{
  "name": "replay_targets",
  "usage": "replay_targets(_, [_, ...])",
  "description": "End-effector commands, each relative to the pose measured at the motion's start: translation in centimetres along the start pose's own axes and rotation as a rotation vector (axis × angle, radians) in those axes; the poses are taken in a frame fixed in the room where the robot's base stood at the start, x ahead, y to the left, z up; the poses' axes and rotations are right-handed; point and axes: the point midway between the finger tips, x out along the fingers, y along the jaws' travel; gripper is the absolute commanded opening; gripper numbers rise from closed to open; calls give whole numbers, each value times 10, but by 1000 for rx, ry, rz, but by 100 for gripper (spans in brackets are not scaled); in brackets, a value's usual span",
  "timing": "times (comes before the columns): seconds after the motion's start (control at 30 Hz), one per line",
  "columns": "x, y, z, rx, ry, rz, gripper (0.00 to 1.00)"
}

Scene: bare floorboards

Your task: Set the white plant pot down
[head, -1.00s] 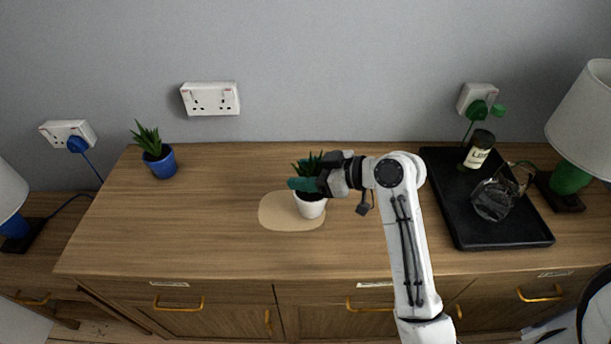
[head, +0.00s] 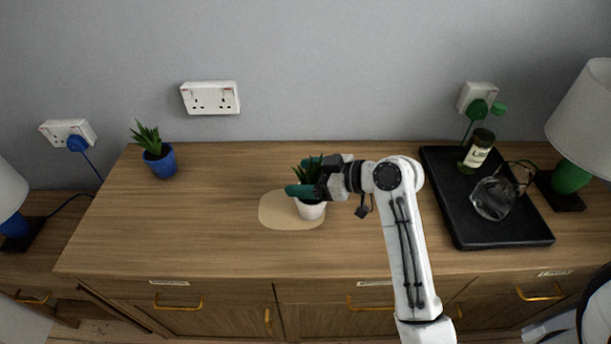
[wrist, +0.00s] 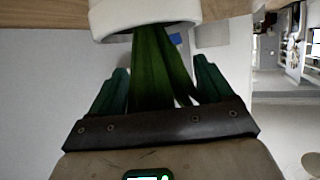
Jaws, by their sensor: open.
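The white plant pot (head: 312,211) with a spiky green plant stands upright on the right part of a beige oval mat (head: 278,212) on the wooden sideboard. My gripper (head: 305,189) is at the plant, just above the pot's rim, reaching in from the right. In the wrist view the pot (wrist: 145,14) is at the top and its leaves hang down between my two teal fingers (wrist: 160,88). The fingers are apart, with gaps beside the leaves, and hold nothing. The far finger is partly hidden in the head view.
A blue pot (head: 160,163) with a plant stands at the back left. A black tray (head: 500,236) at right holds a bottle (head: 476,152) and a glass jug (head: 492,198). A green-based lamp (head: 571,178) stands at far right. The sideboard's left and front middle are clear.

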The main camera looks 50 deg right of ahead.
Motion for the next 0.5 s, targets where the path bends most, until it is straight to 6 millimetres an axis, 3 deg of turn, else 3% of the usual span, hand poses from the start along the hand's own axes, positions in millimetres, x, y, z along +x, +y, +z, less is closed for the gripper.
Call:
replay_targets(0.17, [-14,1,-2,0,0,3,80])
replay_targets(0.5, [-83,1,-2,1,1,5,80])
